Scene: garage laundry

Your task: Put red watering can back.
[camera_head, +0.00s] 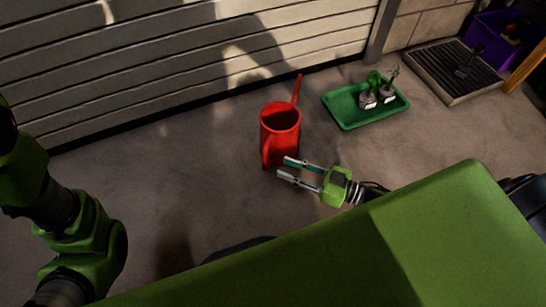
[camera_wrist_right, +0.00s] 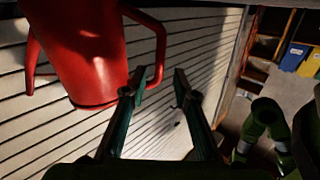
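The red watering can (camera_head: 281,121) stands upright on the floor near the slatted door, with its spout pointing up and back. Its handle faces the front. My right gripper (camera_head: 281,167) is low beside the can's front, its two fingers apart and pointing left at the handle. In the right wrist view the can (camera_wrist_right: 82,50) fills the upper left, and its loop handle (camera_wrist_right: 159,45) is close to the fingertips of my open gripper (camera_wrist_right: 160,75). I cannot tell whether a finger touches the handle. My left arm shows at the left, but its gripper is out of view.
A green tray (camera_head: 343,112) with two small potted plants (camera_head: 367,100) lies right of the can. Farther right are a dark slatted tray (camera_head: 449,85) with a tool on it and a purple bin (camera_head: 490,38). The slatted door (camera_head: 130,80) closes off the back. Floor left of the can is clear.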

